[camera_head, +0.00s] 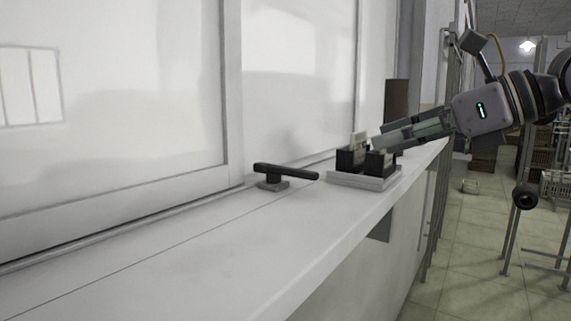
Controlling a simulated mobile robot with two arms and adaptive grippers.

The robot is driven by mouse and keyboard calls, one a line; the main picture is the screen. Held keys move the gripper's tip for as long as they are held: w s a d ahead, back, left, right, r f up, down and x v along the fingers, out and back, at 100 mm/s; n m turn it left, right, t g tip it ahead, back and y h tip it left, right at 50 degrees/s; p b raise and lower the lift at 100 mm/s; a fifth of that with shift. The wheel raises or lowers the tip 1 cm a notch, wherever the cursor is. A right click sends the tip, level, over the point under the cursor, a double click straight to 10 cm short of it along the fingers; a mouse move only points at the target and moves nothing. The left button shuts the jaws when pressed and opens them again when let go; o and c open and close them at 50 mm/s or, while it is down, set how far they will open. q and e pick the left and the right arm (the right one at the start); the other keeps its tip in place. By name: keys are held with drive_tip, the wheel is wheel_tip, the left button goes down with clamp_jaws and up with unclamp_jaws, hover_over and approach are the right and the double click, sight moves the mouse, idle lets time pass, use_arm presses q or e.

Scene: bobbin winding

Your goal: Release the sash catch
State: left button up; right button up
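A dark handle (287,172) on a small grey base sits on the white sill, close to the bottom of the window frame. It looks like the sash catch, with its bar lying roughly level and pointing left to right. My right gripper (382,136) comes in from the right, to the right of the handle and apart from it. Its fingertips are just above and behind a grey-based holder with black blocks. Whether the fingers touch the holder, and how far apart they are, I cannot tell. My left gripper is out of view.
The holder (363,181) stands on the sill near its front edge, with a pale upright piece in it. A brown upright block (396,102) stands behind. The white sill (190,258) is clear left of the handle. Window panes (110,100) rise behind it.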

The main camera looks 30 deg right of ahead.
drive_tip(key=p, duration=0.3)
approach(296, 169)
drive_tip(key=p+x, duration=0.3)
drive_tip(key=x, duration=0.4)
drive_tip(key=shift+w+a+f, duration=0.2)
drive_tip(key=shift+w, duration=0.15)
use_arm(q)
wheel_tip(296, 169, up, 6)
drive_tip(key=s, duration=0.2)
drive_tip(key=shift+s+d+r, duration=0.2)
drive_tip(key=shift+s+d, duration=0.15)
use_arm(e)
clamp_jaws()
